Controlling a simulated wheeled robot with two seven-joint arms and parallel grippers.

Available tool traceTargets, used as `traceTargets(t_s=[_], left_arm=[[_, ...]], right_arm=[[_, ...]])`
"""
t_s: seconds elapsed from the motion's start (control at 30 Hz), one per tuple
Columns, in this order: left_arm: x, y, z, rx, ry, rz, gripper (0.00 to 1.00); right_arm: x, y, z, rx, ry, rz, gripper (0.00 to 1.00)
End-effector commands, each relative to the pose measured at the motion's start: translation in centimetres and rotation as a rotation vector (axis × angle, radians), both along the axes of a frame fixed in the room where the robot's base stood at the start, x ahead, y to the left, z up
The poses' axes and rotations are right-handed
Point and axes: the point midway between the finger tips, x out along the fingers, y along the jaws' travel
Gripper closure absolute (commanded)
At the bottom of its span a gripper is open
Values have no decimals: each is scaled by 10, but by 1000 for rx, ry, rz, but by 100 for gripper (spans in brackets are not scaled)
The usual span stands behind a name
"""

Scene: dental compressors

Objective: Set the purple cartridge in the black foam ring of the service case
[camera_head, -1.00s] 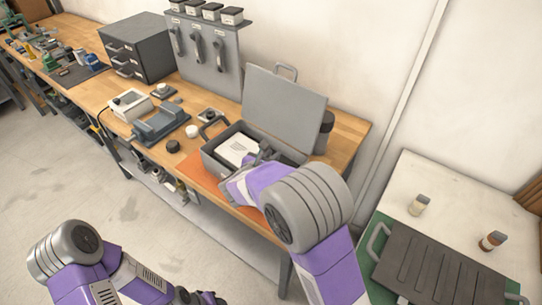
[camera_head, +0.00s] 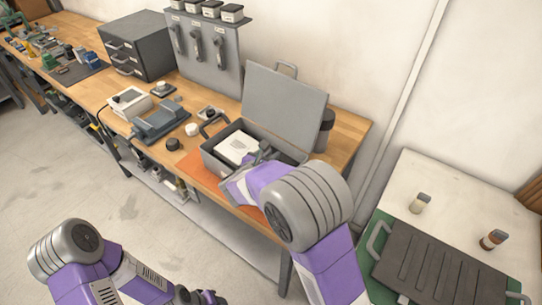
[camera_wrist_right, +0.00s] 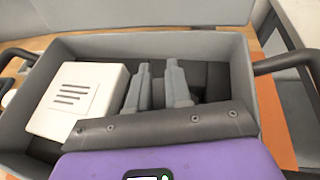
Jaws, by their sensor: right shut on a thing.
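The grey service case (camera_head: 209,163) stands open on the workbench, and its rim also shows in the right wrist view (camera_wrist_right: 205,44). My right gripper (camera_head: 264,152) reaches down into the case from the front. In the right wrist view its two grey fingers (camera_wrist_right: 158,75) stand a little apart, over the dark interior right of the white box. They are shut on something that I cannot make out. The purple cartridge is not clearly visible, and the black foam ring cannot be told from the dark interior. My left gripper (camera_head: 204,297) is low at the bottom edge, away from the bench.
A white box (camera_wrist_right: 76,98) fills the case's left part. The raised lid (camera_head: 285,105) stands behind, with a dark cylinder (camera_head: 326,128) at its right. An orange mat (camera_head: 205,173) lies in front. A grey cradle (camera_head: 162,120) and small round parts sit to the left.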

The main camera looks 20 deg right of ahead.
Motion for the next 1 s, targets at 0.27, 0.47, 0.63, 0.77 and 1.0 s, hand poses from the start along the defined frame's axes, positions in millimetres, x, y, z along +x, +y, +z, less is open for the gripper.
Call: traceTargets(t_s=[0.27, 0.47, 0.63, 0.77, 1.0], left_arm=[[0, 0, 1, 0, 0, 0, 53], [0, 0, 1, 0, 0, 0, 53], [0, 0, 0, 0, 0, 0, 53], [0, 0, -2, 0, 0, 0, 53], [0, 0, -6, 0, 0, 0, 53]], right_arm=[[0, 0, 0, 0, 0, 0, 100], [0, 0, 0, 0, 0, 0, 100], [0, 0, -1, 0, 0, 0, 100], [0, 0, -3, 0, 0, 0, 100], [0, 0, -9, 0, 0, 0, 100]])
